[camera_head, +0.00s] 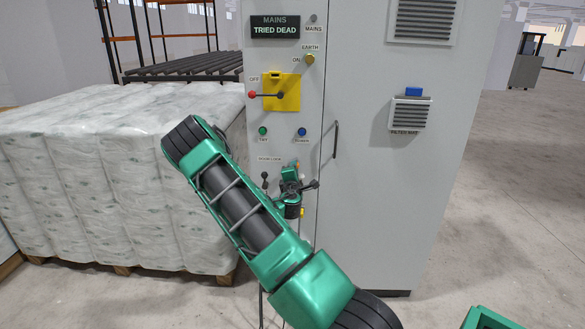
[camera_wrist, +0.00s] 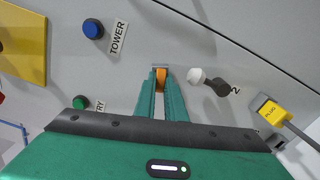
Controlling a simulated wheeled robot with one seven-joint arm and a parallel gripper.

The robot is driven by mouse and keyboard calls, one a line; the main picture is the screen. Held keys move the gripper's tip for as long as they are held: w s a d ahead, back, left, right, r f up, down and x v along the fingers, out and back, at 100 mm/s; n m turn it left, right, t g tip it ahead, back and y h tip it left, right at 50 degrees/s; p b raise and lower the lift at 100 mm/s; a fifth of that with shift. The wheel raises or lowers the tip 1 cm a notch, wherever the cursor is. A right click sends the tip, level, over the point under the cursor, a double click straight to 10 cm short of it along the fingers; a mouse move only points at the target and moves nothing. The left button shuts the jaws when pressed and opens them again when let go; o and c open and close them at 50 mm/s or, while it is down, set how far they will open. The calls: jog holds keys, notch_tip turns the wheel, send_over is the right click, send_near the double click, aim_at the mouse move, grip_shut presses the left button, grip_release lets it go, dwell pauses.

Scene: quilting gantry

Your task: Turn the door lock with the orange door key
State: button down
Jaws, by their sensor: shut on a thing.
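My gripper (camera_wrist: 161,88) is shut on the orange door key (camera_wrist: 161,75), whose orange head shows between the two green fingertips in the wrist view. The key is right at the cabinet face, against a small grey plate that looks like the door lock (camera_wrist: 160,66). The fingers hide most of the key and lock, so I cannot tell how far the key is in or how it is turned. In the head view my gripper (camera_head: 291,190) is at the cabinet's left panel, just right of the lock label, with a bit of orange (camera_head: 297,163) above it.
The yellow switch plate (camera_head: 281,92) with its red-knobbed lever sits above. A green button (camera_head: 263,131) and blue button (camera_head: 302,132) lie between. A door handle (camera_head: 335,140) stands to the right. A yellow plug tag (camera_wrist: 272,110) is close beside. Wrapped pallets (camera_head: 90,180) fill the left.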

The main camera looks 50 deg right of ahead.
jog(key=shift+m, duration=0.8)
jog(key=shift+m, duration=0.9)
jog(key=c, duration=1.7)
grip_release()
jog(key=shift+c, duration=0.2)
jog(key=v, duration=1)
jog(key=shift+a, duration=0.25)
jog(key=shift+s, duration=0.15)
